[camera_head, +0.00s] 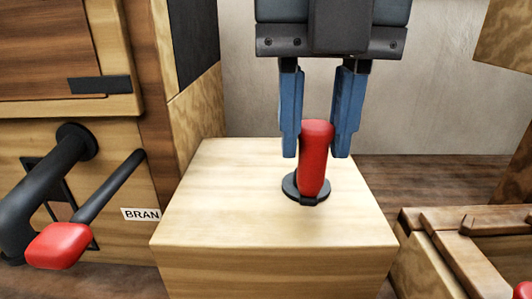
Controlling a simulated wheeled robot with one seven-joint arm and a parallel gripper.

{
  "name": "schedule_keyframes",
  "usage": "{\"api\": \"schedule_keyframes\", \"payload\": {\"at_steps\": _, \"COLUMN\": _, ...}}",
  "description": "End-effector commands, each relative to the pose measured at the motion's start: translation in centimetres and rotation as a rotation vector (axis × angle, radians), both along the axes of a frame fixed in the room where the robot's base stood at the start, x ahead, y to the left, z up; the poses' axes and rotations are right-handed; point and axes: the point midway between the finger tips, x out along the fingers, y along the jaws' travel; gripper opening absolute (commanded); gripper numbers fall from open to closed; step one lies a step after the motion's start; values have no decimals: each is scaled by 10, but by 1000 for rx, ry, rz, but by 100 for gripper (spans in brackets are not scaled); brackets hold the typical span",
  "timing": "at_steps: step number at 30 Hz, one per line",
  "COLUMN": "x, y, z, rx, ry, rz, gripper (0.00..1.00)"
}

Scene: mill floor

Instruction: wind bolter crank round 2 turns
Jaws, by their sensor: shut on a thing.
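An upright red handle (314,160) stands on a round black base (292,187) on top of a pale wooden block. It looks like the crank's grip, but the picture does not show a clear crank arm below it. My gripper (318,146) comes down from above with its two blue fingers on either side of the handle's upper part. It is shut on the red handle. The fingers' inner contact faces are partly hidden.
The wooden block (270,225) has a clear top around the base. At left, a black lever with a red knob (58,245) and a black pipe (40,180) stick out from a wooden cabinet with a BRAN label (141,214). A wooden frame (440,240) stands at lower right.

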Motion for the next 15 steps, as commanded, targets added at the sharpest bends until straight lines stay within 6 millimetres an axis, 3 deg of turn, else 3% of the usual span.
{"api": "schedule_keyframes", "payload": {"at_steps": 9, "x": 1, "y": -1, "z": 0, "rx": 0, "ry": -1, "rz": -1, "gripper": 63}}
{"api": "schedule_keyframes", "payload": {"at_steps": 15, "x": 1, "y": 0, "z": 0, "rx": 0, "ry": -1, "rz": -1, "gripper": 64}}
